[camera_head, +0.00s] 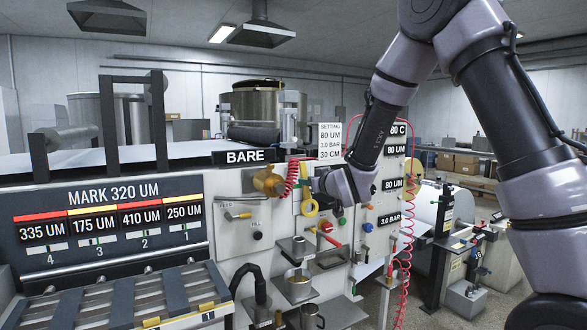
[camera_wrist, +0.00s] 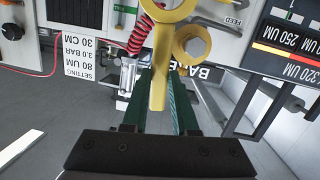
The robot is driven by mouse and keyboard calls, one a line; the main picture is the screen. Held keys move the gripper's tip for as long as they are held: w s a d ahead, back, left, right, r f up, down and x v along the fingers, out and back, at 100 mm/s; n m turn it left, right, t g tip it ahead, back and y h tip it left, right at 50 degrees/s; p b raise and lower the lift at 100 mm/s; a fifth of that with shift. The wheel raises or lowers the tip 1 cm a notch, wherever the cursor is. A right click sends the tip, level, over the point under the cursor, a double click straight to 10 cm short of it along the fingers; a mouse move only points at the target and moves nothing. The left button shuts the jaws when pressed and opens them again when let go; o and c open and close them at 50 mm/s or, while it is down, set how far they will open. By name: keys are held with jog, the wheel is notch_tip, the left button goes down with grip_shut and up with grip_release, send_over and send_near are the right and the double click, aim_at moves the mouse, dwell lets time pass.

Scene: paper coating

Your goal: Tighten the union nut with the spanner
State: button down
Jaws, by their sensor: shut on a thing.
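The yellow spanner (camera_wrist: 158,75) runs down between the two dark green fingers of my gripper (camera_wrist: 160,95) in the wrist view. My gripper is shut on its handle. The spanner's rounded head is at the top edge, partly cut off. In the head view the spanner (camera_head: 309,205) shows as a small yellow shape with a ring at its lower end, beside my gripper (camera_head: 318,186). A brass fitting (camera_head: 268,181) sits on the panel front to its left. In the wrist view the brass fitting with a grey hex face (camera_wrist: 196,46) is right of the spanner. I cannot tell whether they touch.
A red coiled hose (camera_head: 291,180) hangs close by the spanner. Below are small shelves with a metal cup (camera_head: 298,286) and a red-handled valve (camera_head: 328,232). A sign reading BARE (camera_head: 245,156) stands above the panel. Another red hose (camera_head: 406,245) hangs at the panel's right.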

jog(key=s+a+r+n+y, duration=0.1)
jog(key=s+a+r+y, duration=0.1)
jog(key=s+a+r, duration=0.1)
jog(key=shift+s+a+r+t, duration=0.2)
jog(key=shift+a+r+t, duration=0.1)
jog(key=shift+a+r, duration=0.6)
jog(key=shift+d, duration=0.1)
jog(key=shift+x, duration=2.5)
jog(key=shift+x, duration=1.5)
